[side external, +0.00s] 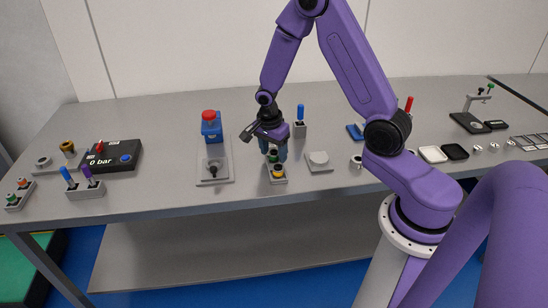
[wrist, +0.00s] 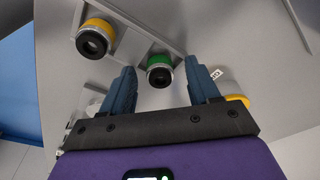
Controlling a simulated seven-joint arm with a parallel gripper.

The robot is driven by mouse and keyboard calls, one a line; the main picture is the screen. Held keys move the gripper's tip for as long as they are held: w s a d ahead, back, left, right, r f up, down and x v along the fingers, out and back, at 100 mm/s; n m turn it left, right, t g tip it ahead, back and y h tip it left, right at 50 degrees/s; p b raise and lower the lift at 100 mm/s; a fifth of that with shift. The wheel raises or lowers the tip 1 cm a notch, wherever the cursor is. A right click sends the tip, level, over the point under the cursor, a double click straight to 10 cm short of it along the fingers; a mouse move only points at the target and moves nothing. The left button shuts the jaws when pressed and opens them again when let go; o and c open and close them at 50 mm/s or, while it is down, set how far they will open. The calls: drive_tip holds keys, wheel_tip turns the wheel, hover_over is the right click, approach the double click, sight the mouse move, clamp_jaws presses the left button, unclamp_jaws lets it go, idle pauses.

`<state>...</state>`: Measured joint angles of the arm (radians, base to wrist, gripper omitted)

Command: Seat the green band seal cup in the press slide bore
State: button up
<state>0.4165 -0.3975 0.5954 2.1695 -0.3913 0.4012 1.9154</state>
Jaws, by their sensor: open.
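The green band seal cup (wrist: 160,70) stands in a small grey holder (wrist: 128,22), with its dark bore facing the wrist camera. A yellow-banded cup (wrist: 96,38) sits beside it in the same holder; this cup also shows in the side external view (side external: 278,173). My gripper (wrist: 159,68) is open, with one blue finger on each side of the green band cup and visible gaps between. In the side external view my gripper (side external: 273,152) points down over the holder and partly hides the green cup. I cannot tell for sure which fixture is the press slide; a grey plate with a dark upright part (side external: 213,169) lies left of the holder.
A blue block with a red button (side external: 211,127) stands behind that plate. A grey block with a round top (side external: 319,161) is close right of the holder. A black "0 bar" box (side external: 115,156) and small racks are at far left. The table's front edge is near.

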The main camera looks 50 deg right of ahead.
clamp_jaws()
drive_tip(key=shift+r, duration=0.15)
